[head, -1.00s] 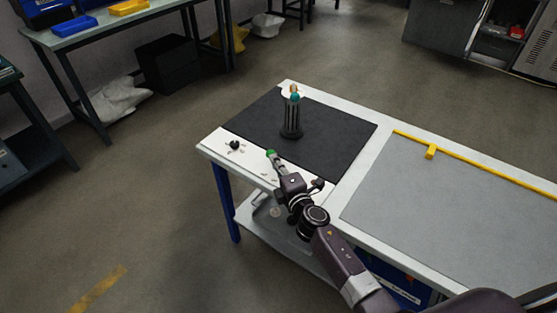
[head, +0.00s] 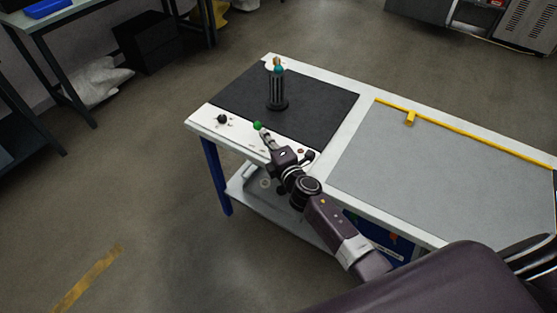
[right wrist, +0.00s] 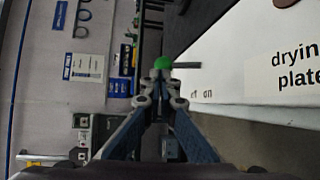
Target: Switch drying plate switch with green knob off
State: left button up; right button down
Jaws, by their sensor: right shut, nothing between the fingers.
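The green knob (head: 257,125) of the drying plate switch stands at the front edge of the white panel in the head view. In the right wrist view the green knob (right wrist: 162,63) sits just beyond my fingertips, with a dark lever (right wrist: 187,65) running right from it. The "drying plate" label (right wrist: 297,67) and small off/on lettering show to the right. My right gripper (head: 264,135) is shut and empty, its tips right at the knob; it also shows in the right wrist view (right wrist: 161,88). I cannot tell whether they touch. My left gripper is not in view.
A black knob (head: 222,118) stands left of the green one. A dark tube holder (head: 277,90) stands on the black drying plate (head: 318,112). A grey surface with a yellow rail (head: 465,133) lies to the right.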

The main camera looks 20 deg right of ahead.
jog(key=s, duration=0.4)
jog(key=shift+s+d+r, duration=0.2)
jog(key=shift+s+r, duration=0.05)
jog(key=shift+r, duration=0.15)
jog(key=shift+s+d+f, duration=0.15)
jog(key=shift+s, duration=0.15)
jog(key=s+d+f+m+g+h, duration=0.1)
jog(key=s+d+m+g+h, duration=0.2)
jog(key=s+m, duration=0.4)
jog(key=s+d+f+m+g+h, duration=0.15)
jog(key=s+d+m, duration=0.3)
jog(key=s, duration=0.55)
jog(key=s+a+f+m+g+y, duration=0.1)
jog(key=s+a+m+g+y, duration=0.2)
jog(key=s, duration=0.7)
jog(key=s+a+f+m+g, duration=0.1)
jog(key=s+a+m+g, duration=0.4)
jog(key=s, duration=0.5)
notch_tip(320, 180, down, 26)
jog(key=s+d+f+n+g, duration=0.1)
jog(key=s+n+g, duration=0.1)
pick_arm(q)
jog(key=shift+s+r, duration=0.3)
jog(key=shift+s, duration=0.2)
pick_arm(e)
jog(key=s+d+f, duration=0.3)
jog(key=s+f, duration=1.2)
jog(key=s, duration=0.1)
jog(key=shift+s+g, duration=0.4)
jog(key=shift+g, duration=0.05)
